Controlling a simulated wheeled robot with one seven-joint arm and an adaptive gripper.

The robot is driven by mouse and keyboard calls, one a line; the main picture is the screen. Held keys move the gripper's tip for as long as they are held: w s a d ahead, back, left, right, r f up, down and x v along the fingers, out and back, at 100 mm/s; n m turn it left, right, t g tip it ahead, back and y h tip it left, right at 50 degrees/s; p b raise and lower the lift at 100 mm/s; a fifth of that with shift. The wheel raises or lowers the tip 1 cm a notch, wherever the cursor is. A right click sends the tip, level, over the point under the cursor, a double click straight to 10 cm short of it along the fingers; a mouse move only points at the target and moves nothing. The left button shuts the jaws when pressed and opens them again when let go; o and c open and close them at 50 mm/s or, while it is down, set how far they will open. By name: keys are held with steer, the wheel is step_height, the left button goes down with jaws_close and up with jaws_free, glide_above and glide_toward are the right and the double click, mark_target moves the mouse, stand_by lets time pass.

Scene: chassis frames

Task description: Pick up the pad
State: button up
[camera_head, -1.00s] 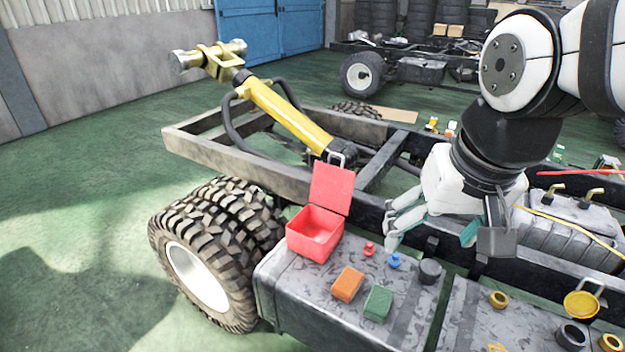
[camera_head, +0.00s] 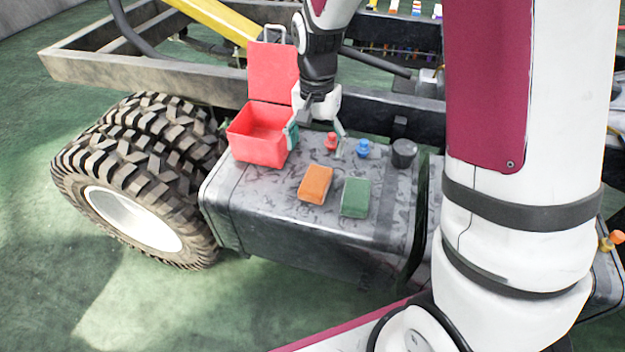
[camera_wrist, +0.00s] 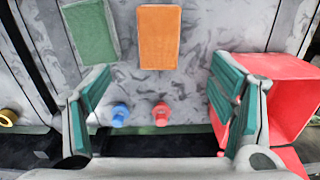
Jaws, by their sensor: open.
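Two flat pads lie on the grey metal tank: an orange one (camera_head: 315,184) and a green one (camera_head: 355,197) to its right. The wrist view shows the orange pad (camera_wrist: 159,37) straight ahead of the fingers and the green pad (camera_wrist: 91,33) at upper left. My gripper (camera_head: 316,142) is open and empty over the tank's back edge, beside the red box. In the wrist view its teal-lined fingers (camera_wrist: 157,85) stand wide apart, with neither pad between them. I cannot tell which pad is meant.
The open red box (camera_head: 262,152) with its raised lid stands close left of my gripper. A red knob (camera_head: 331,141), a blue knob (camera_head: 363,148) and a black cap (camera_head: 403,152) line the tank's back edge. The tank's front top (camera_head: 270,195) is clear.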

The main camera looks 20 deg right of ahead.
mark_target(316, 178)
step_height(316, 178, down, 12)
steer(key=b, duration=0.3)
steer(key=shift+s+f, duration=0.1)
steer(key=shift+s, duration=0.05)
steer(key=c, duration=1.3)
